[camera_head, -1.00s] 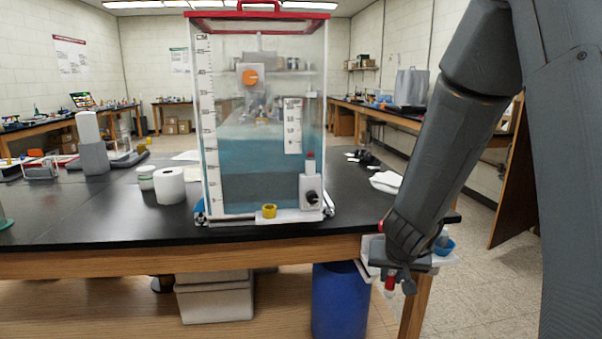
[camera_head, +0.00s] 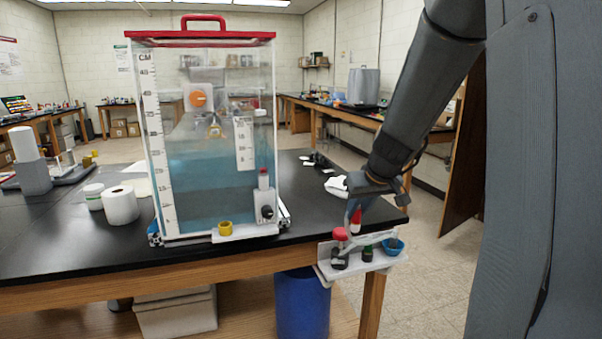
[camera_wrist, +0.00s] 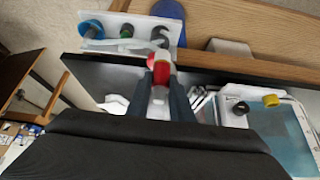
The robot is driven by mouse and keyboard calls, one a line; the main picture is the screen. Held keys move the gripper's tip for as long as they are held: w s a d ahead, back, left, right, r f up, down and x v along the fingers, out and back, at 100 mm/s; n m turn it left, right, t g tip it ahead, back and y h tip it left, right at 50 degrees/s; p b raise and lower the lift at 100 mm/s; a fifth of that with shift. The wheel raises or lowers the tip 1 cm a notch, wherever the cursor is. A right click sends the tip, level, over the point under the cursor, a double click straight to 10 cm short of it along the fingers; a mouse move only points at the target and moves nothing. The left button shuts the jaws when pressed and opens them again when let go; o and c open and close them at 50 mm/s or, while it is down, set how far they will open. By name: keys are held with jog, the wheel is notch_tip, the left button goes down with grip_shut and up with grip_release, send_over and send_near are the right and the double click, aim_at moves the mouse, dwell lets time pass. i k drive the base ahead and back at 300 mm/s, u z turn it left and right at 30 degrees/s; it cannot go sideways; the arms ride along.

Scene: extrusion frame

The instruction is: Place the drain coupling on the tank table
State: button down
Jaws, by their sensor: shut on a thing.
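My gripper (camera_head: 358,203) is shut on a small red-banded piece with pale ends (camera_head: 355,218), which I take to be the drain coupling. It is held above the right front corner of the black-topped tank table (camera_head: 80,246), clear of the top. In the wrist view the red and white coupling (camera_wrist: 161,72) sits between the two dark fingers (camera_wrist: 162,90). The clear tank (camera_head: 205,140) with blue water and a red lid stands on the table, left of my gripper.
Black tabletop right of the tank (camera_head: 305,205) is mostly bare.

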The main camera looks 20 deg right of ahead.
aim_at(325, 213)
jog(key=i, duration=0.9)
jog(key=z, duration=0.05)
